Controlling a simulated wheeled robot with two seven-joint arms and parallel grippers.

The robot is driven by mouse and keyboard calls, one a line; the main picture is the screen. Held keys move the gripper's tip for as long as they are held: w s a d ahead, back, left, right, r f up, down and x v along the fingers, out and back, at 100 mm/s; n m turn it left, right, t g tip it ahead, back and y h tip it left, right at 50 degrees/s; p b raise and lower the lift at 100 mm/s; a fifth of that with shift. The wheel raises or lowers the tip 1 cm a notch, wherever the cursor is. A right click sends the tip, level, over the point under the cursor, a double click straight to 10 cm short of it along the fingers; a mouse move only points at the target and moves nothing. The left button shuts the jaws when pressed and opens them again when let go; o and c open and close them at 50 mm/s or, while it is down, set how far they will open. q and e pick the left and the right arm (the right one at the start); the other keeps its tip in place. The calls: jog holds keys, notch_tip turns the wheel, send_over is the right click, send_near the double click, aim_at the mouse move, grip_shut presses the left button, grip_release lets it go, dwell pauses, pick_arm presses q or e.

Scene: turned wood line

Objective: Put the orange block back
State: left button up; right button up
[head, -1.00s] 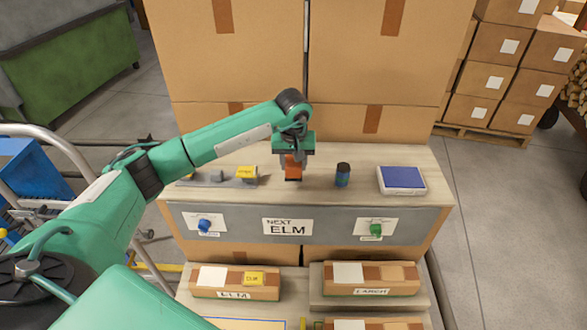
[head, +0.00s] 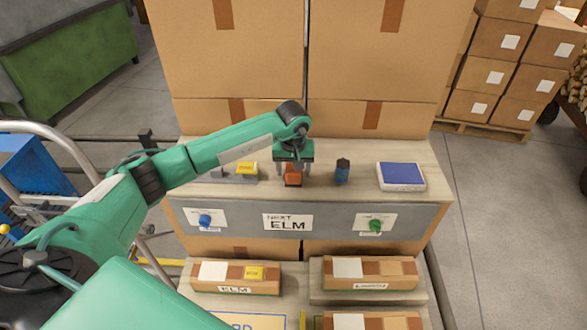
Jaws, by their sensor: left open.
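The orange block (head: 293,179) stands on the wooden bench top, between a yellow block on the left and a dark blue bottle on the right. My left gripper (head: 293,171) is open right above it, with its fingers at either side of the block's upper part. Whether the fingers touch the block is hard to tell. My right gripper is not in view.
The yellow block (head: 247,170) sits on a grey holder to the left. The dark bottle (head: 342,171) and a blue-topped pad (head: 401,176) stand to the right. The grey front panel carries a blue knob (head: 205,220), a NEXT ELM sign (head: 287,223) and a green knob (head: 376,225). Tall cartons (head: 375,60) close off the back.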

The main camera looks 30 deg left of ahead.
aim_at(293, 171)
pick_arm(q)
jog(key=shift+r, duration=0.2)
notch_tip(293, 171, up, 12)
jog(key=s+b, duration=0.1)
jog(key=b, duration=0.3)
jog(key=shift+s+d, duration=0.15)
jog(key=shift+d, duration=0.2)
jog(key=shift+f, duration=0.15)
